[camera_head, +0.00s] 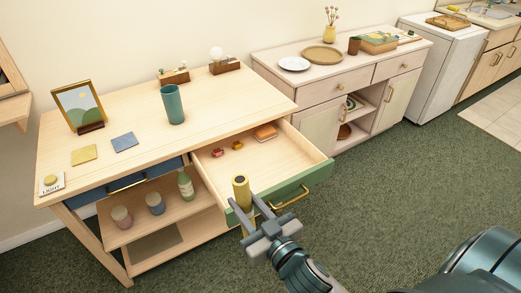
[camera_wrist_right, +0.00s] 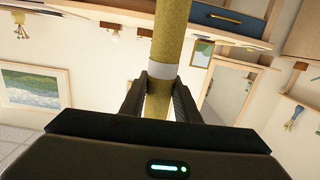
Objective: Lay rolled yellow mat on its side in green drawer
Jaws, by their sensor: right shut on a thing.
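The rolled yellow mat (camera_head: 241,192) stands roughly upright in my right gripper (camera_head: 248,215), in front of the open drawer's green front. In the right wrist view the mat (camera_wrist_right: 172,35) runs up between the two dark fingers of my right gripper (camera_wrist_right: 160,100), with a pale band around it. The green drawer (camera_head: 313,181) is pulled out, with a light wooden inside and a brass handle. In it lie two small red things (camera_head: 217,152) and an orange-brown block (camera_head: 265,132) toward the back. The drawer's front middle floor is bare. My left gripper is not in view.
The wooden desk (camera_head: 140,107) bears a teal cup (camera_head: 172,104), a picture frame (camera_head: 80,106) and two coasters. A closed blue drawer (camera_head: 125,187) is left of the open one. A green bottle (camera_head: 185,184) and two cups stand on the shelf below. A cabinet (camera_head: 325,94) is at right.

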